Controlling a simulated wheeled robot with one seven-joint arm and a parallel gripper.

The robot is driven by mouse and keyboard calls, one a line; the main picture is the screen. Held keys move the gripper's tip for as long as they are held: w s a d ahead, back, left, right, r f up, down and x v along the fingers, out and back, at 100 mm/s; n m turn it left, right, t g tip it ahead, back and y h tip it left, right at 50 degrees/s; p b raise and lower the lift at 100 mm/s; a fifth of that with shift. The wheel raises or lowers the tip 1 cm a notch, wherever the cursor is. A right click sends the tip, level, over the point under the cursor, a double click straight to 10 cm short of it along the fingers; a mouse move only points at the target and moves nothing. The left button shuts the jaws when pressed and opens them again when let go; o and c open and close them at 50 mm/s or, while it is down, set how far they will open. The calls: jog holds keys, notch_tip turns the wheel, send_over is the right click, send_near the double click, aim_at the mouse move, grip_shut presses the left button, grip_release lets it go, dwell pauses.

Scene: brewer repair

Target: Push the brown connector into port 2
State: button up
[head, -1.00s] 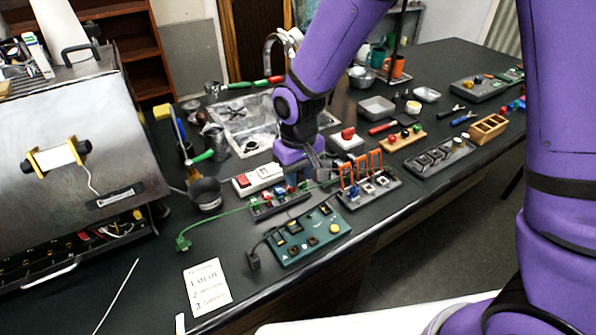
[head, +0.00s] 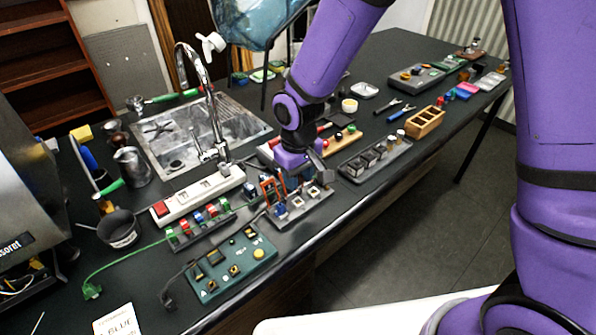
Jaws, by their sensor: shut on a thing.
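My gripper (head: 284,181) points down over the grey port block (head: 308,205), at its far left part. It is shut on what I take to be the brown connector; the fingers and the orange parts hide its body and colour. Orange upright frames (head: 270,188) stand on the block beside the fingers. Pale square ports show on the block's right part. Port numbers are too small to read, and I cannot tell whether the held piece touches a port. A dark cable (head: 212,245) runs from near the block to a black plug (head: 168,301) at the front left.
A rack of coloured connectors (head: 203,238) stands left of the block, with a green panel (head: 238,268) in front. A white power strip (head: 199,195) and sink (head: 180,135) lie behind. A grey tray (head: 375,160) and wooden box (head: 424,122) stand to the right.

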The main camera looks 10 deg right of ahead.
send_over(298, 204)
jog(key=shift+f, duration=2.2)
jog(key=shift+f, duration=0.8)
dwell(0.6)
jog(key=o, duration=1)
jog(key=shift+r, duration=0.1)
notch_tip(298, 204, up, 11)
jog(key=shift+f, duration=0.15)
dwell(0.4)
